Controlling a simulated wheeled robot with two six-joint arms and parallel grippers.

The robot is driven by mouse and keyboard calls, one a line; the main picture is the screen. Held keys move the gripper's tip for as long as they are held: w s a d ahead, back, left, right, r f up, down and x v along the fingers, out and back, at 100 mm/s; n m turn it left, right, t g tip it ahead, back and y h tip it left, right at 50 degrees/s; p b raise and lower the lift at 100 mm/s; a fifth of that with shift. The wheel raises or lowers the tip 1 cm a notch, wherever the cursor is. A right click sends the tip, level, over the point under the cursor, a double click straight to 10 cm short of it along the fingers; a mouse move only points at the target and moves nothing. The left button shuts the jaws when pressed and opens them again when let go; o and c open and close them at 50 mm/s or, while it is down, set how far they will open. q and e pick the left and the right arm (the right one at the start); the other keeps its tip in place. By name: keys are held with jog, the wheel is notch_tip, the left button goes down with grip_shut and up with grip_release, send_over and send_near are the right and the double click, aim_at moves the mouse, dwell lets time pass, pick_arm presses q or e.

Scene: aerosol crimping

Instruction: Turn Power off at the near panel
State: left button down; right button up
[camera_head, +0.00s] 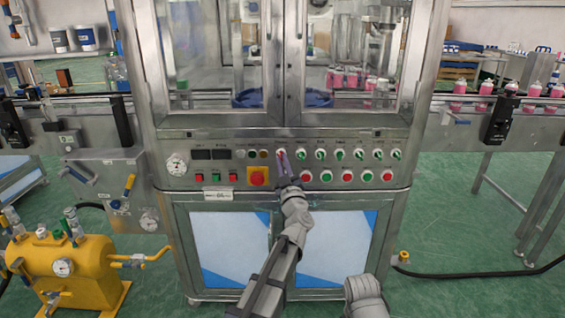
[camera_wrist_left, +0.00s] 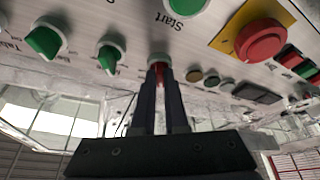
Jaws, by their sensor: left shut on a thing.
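The near panel (camera_head: 215,177) is a steel strip across the front of the machine. Its upper row has a red-handled selector knob (camera_head: 281,154), then several green-handled knobs (camera_head: 340,155) to the right. My left gripper (camera_head: 284,163) reaches up from below to the red knob. In the left wrist view, the two dark fingers (camera_wrist_left: 159,76) are shut on the red knob (camera_wrist_left: 158,64), whose white collar shows just above the fingertips. The fingers hide much of its handle, so its exact turn is hard to tell. The knob's label cannot be read. My right gripper is not seen.
A red emergency stop on a yellow plate (camera_head: 258,176) sits lower left of the gripper. Red and green push buttons (camera_head: 326,176) line the lower row. Glass doors (camera_head: 340,60) stand above the panel. A yellow tank (camera_head: 62,268) stands at lower left.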

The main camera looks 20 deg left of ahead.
pick_arm(q)
jog(key=shift+n, duration=0.3)
jog(key=c, duration=0.9)
grip_release()
jog(key=shift+c, duration=0.2)
jog(key=b+v, duration=0.2)
jog(key=v, duration=0.5)
jog(key=shift+s+d, duration=0.2)
jog(key=shift+s, duration=0.1)
